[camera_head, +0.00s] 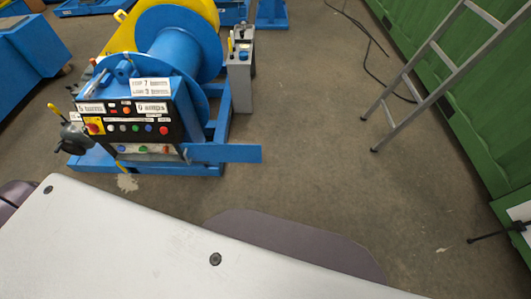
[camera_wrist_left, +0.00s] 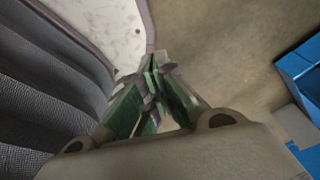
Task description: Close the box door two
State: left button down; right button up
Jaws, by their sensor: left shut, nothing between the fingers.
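The blue drum machine stands at the upper left of the head view, with a control box (camera_head: 125,125) on its front. A flat blue panel (camera_head: 225,153), which looks like a box door standing open, sticks out to the right from the box's lower edge. Beside it, a low row of coloured buttons (camera_head: 145,150) is uncovered. Which door is number two I cannot tell. My left gripper (camera_wrist_left: 154,68) shows only in the left wrist view, its green-padded fingers together and empty, apart from the machine. My right gripper is not in view.
A grey lever box (camera_head: 240,60) stands right of the drum. A metal ladder (camera_head: 420,75) leans near the green container wall (camera_head: 450,80) at right. Blue parts (camera_wrist_left: 303,70) show at the wrist view's right edge. The floor (camera_head: 310,150) between machine and ladder is clear.

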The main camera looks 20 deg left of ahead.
pick_arm(q)
jog(key=w+d+r+m+t+h+b, duration=0.1)
jog(key=w+d+m+t+b, duration=0.25)
jog(key=w+b, duration=0.8)
jog(key=w+d+r+m+t+b, duration=0.2)
jog(key=w+d+m+t+b, duration=0.15)
jog(key=w, duration=1.45)
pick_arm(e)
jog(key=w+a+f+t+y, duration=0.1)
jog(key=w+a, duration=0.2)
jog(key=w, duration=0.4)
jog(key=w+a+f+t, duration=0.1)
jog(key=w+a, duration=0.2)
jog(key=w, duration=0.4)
pick_arm(q)
jog(key=w+a+r+m+t+b, duration=0.1)
jog(key=w+r+m+t+b, duration=0.6)
jog(key=w+r+b, duration=0.9)
jog(key=shift+r+t+b, duration=0.6)
jog(key=shift+r+b, duration=0.65)
jog(key=shift+b, duration=0.3)
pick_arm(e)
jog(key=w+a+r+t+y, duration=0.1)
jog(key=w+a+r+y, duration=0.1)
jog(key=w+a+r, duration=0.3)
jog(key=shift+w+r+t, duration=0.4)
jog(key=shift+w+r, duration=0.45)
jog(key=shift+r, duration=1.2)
